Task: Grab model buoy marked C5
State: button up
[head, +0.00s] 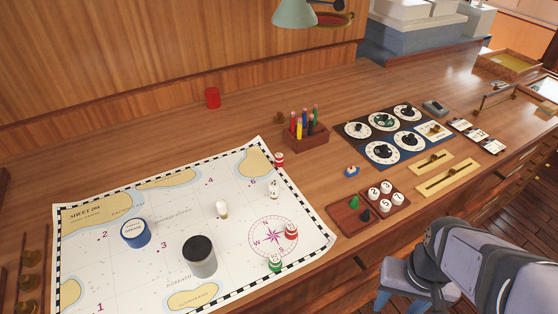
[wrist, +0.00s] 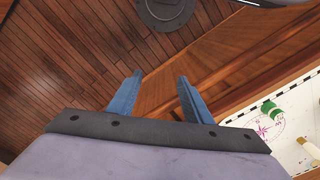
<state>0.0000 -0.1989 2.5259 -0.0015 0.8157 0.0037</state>
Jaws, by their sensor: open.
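Several small model buoys stand on the white chart (head: 115,270) in the head view: a red one (head: 279,159) near its upper right edge, a white one (head: 273,189) below that, a red one (head: 291,231) on the compass rose, and a green one (head: 275,263) near the lower right edge. I cannot read C5 on any of them. My gripper (wrist: 160,82) is open and empty in the wrist view, with bare floor and desk edge beyond its fingers. A green buoy (wrist: 271,108) shows right of the fingers, apart from them.

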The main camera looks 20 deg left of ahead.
notch_tip(320, 180, up, 5)
jog(key=w+a+t+h+b, duration=0.25)
jog(key=w+a, duration=0.25)
jog(key=w, duration=0.7)
jog(key=w+a+t+h+b, duration=0.25)
jog(key=w+a, duration=0.25)
jog(key=w, duration=0.7)
jog(key=w+a+t+y+b, duration=0.1)
jog(key=w+a+t+y, duration=0.25)
jog(key=a, duration=1.05)
jog(key=w+a+t+y+b, duration=0.15)
jog(key=w+a+t, duration=0.3)
jog(key=a, duration=1.05)
send_near(279, 156)
jog(key=shift+w+a+r+g, duration=0.25)
jog(key=shift+w+g, duration=0.15)
jog(key=shift+w, duration=0.2)
jog(key=shift+f, duration=0.25)
jog(key=shift+w+d+f+p, duration=0.1)
jog(key=shift+w+f+p, duration=0.1)
jog(key=shift+w+p, duration=0.5)
jog(key=shift+w+f, duration=0.25)
jog(key=shift+f, duration=0.05)
jog(key=shift+w+d+f+p, duration=0.15)
jog(key=shift+w+p, duration=0.45)
jog(key=shift+p, duration=0.4)
jog(key=shift+p+x, duration=1.3)
jog(key=shift+x, duration=0.7)
jog(key=shift+f, duration=0.1)
